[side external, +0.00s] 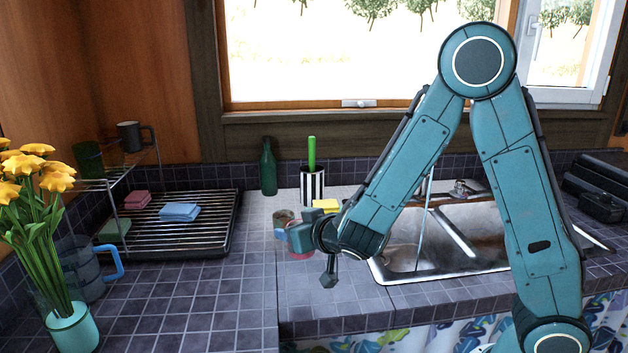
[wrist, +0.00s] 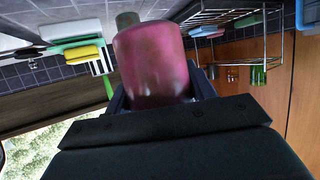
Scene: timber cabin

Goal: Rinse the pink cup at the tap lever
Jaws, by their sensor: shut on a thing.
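The pink cup (wrist: 152,62) fills the middle of the wrist view, held between the jaws of my gripper (wrist: 160,92). In the side view my gripper (side external: 302,238) is over the tiled counter, left of the sink (side external: 400,262). The cup is mostly hidden there; a reddish patch shows just under the gripper, and I cannot tell if it is the cup. The tap (side external: 428,186) stands at the back of the sink, partly behind my arm. A small metal fitting (side external: 460,188) stands right of it, perhaps the lever. A thin pale stream-like line drops into the basin.
A brownish jar (side external: 284,217), a striped pot (side external: 312,186) with a green handle and a green bottle (side external: 268,168) stand behind my gripper. A drying rack (side external: 185,238) with folded cloths, a blue-handled jug (side external: 85,268) and a flower vase (side external: 72,328) are left. The front counter is clear.

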